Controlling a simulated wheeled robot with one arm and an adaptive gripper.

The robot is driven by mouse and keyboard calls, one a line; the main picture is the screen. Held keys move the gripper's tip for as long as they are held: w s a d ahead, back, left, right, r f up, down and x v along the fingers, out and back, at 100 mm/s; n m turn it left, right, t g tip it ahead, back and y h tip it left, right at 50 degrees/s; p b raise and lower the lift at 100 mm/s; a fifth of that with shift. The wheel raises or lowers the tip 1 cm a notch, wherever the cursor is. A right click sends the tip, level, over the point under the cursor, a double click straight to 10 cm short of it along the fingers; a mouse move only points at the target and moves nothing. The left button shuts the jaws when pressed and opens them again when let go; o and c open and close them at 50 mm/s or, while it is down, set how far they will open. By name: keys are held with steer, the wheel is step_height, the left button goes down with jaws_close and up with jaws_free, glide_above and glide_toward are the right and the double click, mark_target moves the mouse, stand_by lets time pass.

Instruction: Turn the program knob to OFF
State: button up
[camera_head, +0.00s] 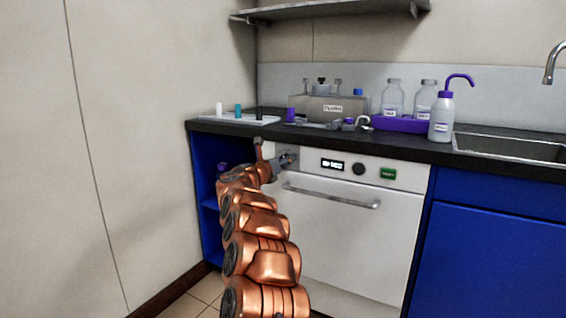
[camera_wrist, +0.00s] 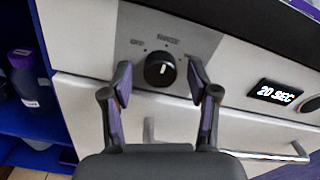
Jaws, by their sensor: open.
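The program knob (camera_wrist: 160,70) is round and black, on a grey plate of the white washer's front panel. Its short white mark stands nearly upright in the wrist view. The label OFF (camera_wrist: 137,42) is above left of it, and a second label (camera_wrist: 168,40), apparently RINSE, is above it. My gripper (camera_wrist: 159,64) is open, with one finger on each side of the knob and visible gaps between. In the head view my gripper (camera_head: 281,161) is at the left end of the washer panel and hides most of the knob there.
The washer (camera_head: 340,230) has a display (camera_wrist: 280,94) reading 20 SEC, a dark round control (camera_head: 358,168), a green button (camera_head: 388,174) and a bar handle (camera_head: 335,198). A blue open cabinet (camera_head: 207,165) holding bottles is at the left. The dark counter (camera_head: 400,148) overhangs above.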

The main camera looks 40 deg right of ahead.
jaws_close()
stand_by(0.6)
steer(key=shift+p, duration=0.35)
steer(key=n+p, duration=1.1)
steer(key=p, duration=0.1)
steer(key=shift+r+n+p, duration=0.1)
steer(key=shift+n+p, duration=0.2)
steer(key=shift+p, duration=0.1)
steer(key=shift+n, duration=0.3)
